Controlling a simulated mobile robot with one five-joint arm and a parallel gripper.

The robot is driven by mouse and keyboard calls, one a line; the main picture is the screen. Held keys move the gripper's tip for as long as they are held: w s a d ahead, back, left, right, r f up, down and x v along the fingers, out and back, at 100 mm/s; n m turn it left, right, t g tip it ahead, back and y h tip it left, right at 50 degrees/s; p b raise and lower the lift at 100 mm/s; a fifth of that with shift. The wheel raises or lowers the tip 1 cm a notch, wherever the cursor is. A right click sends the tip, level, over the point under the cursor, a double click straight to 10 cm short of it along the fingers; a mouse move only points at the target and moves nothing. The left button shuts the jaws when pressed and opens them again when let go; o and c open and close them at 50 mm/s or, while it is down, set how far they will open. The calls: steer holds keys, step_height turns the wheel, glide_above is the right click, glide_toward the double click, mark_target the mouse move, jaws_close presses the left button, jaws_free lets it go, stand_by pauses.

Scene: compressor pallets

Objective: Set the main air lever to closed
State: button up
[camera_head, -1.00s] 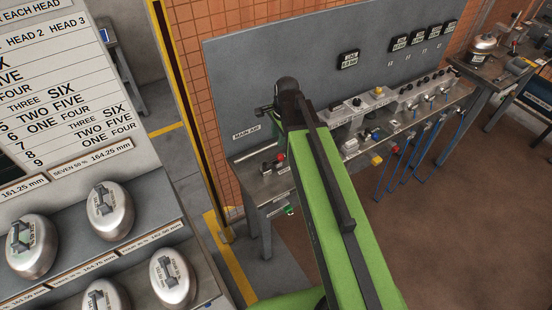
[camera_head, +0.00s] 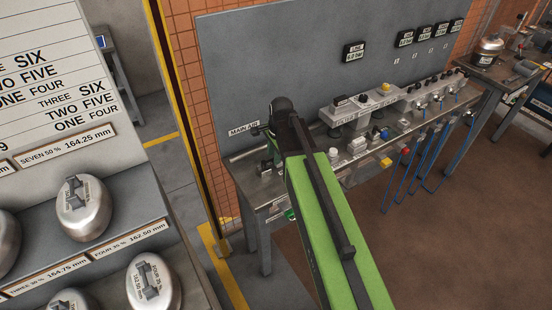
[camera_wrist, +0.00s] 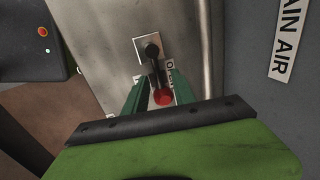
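The main air lever (camera_wrist: 155,72) shows in the wrist view. It has a black pivot on a pale square plate and a handle ending in a red knob (camera_wrist: 163,97). The handle points down the picture, toward my wrist. My gripper (camera_wrist: 160,92) has its green fingers on either side of the handle and knob, with some gap visible; I cannot tell whether either finger touches. A small label (camera_wrist: 170,67) beside the handle is partly hidden. In the head view my gripper (camera_head: 270,152) is low over the bench's left end, and my arm hides the lever.
A MAIN AIR sign (camera_head: 244,129) is on the grey back panel (camera_head: 290,60). White control boxes (camera_head: 380,103) and several small valves line the bench (camera_head: 240,166) to the right. A rack with metal domes (camera_head: 82,207) stands close on the left. Brown floor lies open at right.

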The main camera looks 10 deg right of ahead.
steer(key=shift+c, duration=0.2)
jaws_close()
steer(key=shift+w, duration=0.1)
stand_by(1.0)
